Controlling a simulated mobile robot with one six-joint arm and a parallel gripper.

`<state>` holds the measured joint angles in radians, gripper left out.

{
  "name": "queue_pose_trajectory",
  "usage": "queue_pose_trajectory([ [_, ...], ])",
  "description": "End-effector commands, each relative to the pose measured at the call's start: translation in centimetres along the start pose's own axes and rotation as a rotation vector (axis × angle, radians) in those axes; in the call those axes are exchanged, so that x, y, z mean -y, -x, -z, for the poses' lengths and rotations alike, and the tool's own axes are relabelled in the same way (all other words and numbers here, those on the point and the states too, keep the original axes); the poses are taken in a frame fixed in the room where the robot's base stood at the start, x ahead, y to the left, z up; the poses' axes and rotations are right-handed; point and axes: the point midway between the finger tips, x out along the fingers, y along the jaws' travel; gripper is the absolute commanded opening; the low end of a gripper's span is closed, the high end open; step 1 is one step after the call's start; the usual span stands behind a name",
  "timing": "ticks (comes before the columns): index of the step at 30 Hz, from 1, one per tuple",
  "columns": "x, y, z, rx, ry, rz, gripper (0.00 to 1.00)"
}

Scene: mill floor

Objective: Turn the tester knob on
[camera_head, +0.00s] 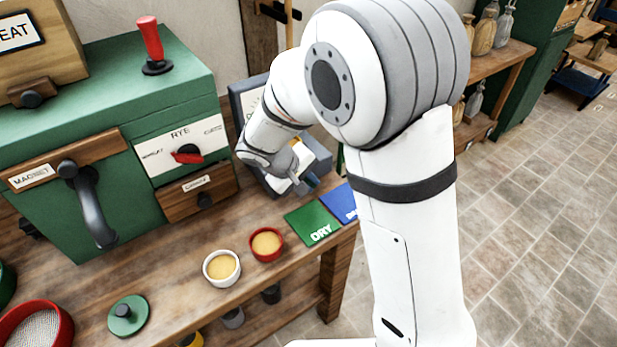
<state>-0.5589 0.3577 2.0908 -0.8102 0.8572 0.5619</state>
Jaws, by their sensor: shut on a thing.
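The tester is a dark blue-grey device (320,158) at the back right of the bench, with an upright panel behind it that carries a pale dial. My arm covers most of it. My gripper (304,183) is at the front of the tester, pointing down toward it. It is shut on the tester knob, which is mostly hidden by the fingers. I cannot see which way the knob points.
A green machine (170,90) with a red lever and rye selector stands left of the tester. A green DRY card (312,222) and a blue card (341,203) lie in front. White (222,282) and red (267,257) bowls hold yellow meal nearby.

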Motion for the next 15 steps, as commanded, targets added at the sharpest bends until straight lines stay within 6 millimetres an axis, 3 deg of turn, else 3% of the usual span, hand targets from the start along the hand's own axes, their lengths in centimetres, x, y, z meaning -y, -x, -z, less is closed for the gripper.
queue_pose_trajectory([
  [6,-0.58,0.41,-0.13,0.006,-0.001,0.183,0.0],
  [15,-0.29,0.02,0.02,-0.002,0.0,0.248,0.0],
])
